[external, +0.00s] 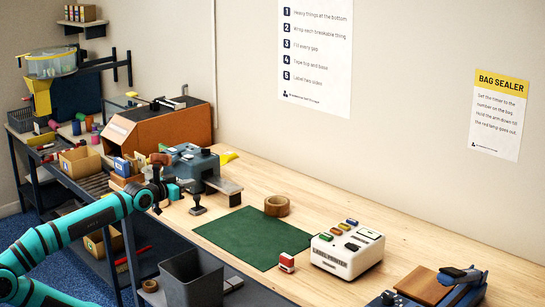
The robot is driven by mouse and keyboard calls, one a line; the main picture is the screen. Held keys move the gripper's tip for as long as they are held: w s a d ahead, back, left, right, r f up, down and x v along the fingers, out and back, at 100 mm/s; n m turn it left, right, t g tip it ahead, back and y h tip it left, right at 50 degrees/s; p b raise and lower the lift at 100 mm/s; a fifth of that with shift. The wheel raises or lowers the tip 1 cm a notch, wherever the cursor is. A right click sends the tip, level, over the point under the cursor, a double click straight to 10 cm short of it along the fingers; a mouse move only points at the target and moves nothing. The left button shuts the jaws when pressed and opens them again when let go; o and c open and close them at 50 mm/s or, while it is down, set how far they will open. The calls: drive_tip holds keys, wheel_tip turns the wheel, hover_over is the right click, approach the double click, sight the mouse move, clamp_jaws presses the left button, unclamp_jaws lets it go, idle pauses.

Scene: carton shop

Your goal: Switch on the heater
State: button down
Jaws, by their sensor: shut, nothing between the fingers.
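No thing in view is plainly marked as the heater, and I cannot make out its switch. A blue-grey machine (196,160) with a flat ledge at its right stands on the left part of the wooden bench. My gripper (157,208) is at the end of the teal arm, in front of the machine and to its left, at the bench's front edge. It is small and dark here, and it is shut and empty. I cannot tell whether it touches anything. The arm and gripper hide part of the machine's left side.
A black-handled stamp (197,205) stands close to the gripper's right. Behind lies a brown box-like machine (147,134). To the right are a green mat (252,236), a tape roll (277,206), a label printer (347,253) and a brown-topped device (425,286). A grey bin (190,282) stands in front.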

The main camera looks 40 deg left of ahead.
drive_tip(key=w+a+r+g+y, duration=0.2)
drive_tip(key=w+a+r+g, duration=0.4)
drive_tip(key=w, duration=0.5)
wheel_tip(320, 180, up, 2)
drive_tip(key=g+h, duration=0.4)
drive_tip(key=g, duration=0.7)
hover_over(191, 156)
drive_tip(key=a, duration=0.3)
drive_tip(key=shift+w+r, duration=0.1)
drive_tip(key=shift+r, duration=0.05)
drive_tip(key=f, duration=0.4)
drive_tip(key=d+f, duration=0.1)
drive_tip(key=f, duration=0.4)
drive_tip(key=d+f, duration=0.1)
drive_tip(key=f, duration=0.4)
